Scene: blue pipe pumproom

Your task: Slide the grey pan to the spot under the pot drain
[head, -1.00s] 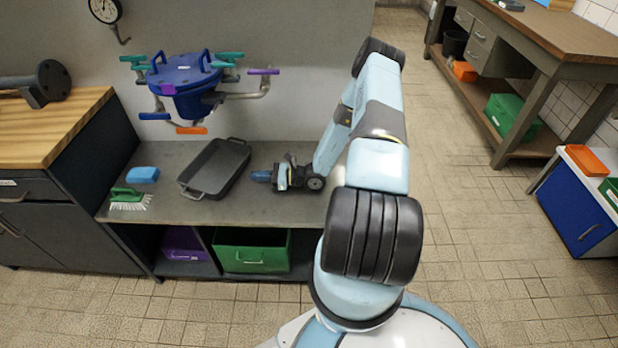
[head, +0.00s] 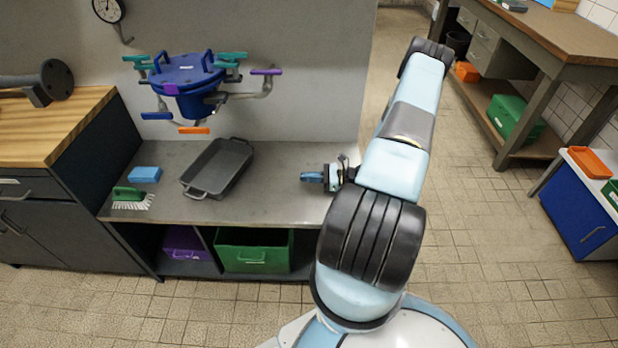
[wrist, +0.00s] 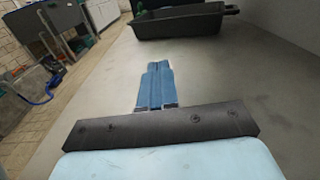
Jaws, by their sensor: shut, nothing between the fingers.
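The grey pan (head: 217,168) is a shallow rectangular tray with a handle at each short end. It lies on the grey bench top, to the right of and in front of the blue pot (head: 188,84). The pot hangs at the wall with coloured valve handles; an orange handle (head: 194,130) sits low under it. My gripper (head: 308,177) is shut and empty, low over the bench to the right of the pan, with a clear gap between them. In the wrist view, the blue fingers (wrist: 155,82) are together and point toward the pan (wrist: 178,24).
A blue sponge (head: 145,174) and a green brush (head: 130,198) lie on the bench left of the pan. The bench top between my gripper and the pan is clear. Purple (head: 184,243) and green (head: 254,251) bins stand on the shelf below.

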